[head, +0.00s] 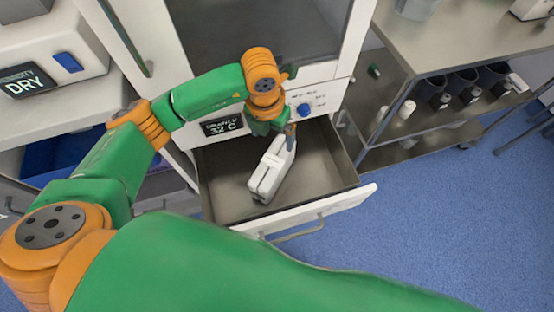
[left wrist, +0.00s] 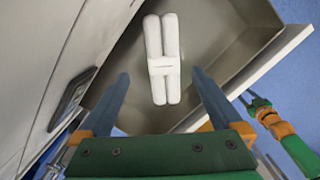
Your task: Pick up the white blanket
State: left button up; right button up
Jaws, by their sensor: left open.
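The white blanket (head: 268,180) is a folded, rolled bundle with a band around its middle. It lies in the open drawer (head: 226,200) of the white cabinet. My left gripper (head: 290,134) is over the drawer, near the blanket's far end in the head view. In the left wrist view the blanket (left wrist: 163,84) lies ahead, between the lines of the two spread fingers (left wrist: 160,73), and no grip on it shows. My right gripper (left wrist: 258,104) shows small at the right of the left wrist view, away from the drawer; its jaw state is unclear.
The drawer's front panel (head: 340,204) with its handle (head: 300,232) faces the blue floor (head: 440,190). A metal shelf unit (head: 450,60) stands at the right. A counter with a device marked DRY (head: 40,70) is at the left.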

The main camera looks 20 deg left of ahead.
aim_at(272, 159)
pick_arm(q)
jog(key=f+b, duration=0.1)
jog(key=s+f+b, duration=0.1)
jog(key=f+b, duration=0.1)
jog(key=f, duration=0.1)
jog(key=shift+s+b, duration=0.3)
jog(key=shift+b, duration=0.1)
jog(key=f+b, duration=0.3)
jog(key=f, duration=0.1)
jog(key=shift+w+b, duration=0.25)
jog(key=shift+b, duration=0.1)
jog(key=f, duration=0.7)
jog(key=shift+w+d, duration=0.25)
jog(key=shift+r, duration=0.1)
grip_shut()
pick_arm(e)
notch_tip(272, 159, down, 9)
jog(key=s, duration=0.1)
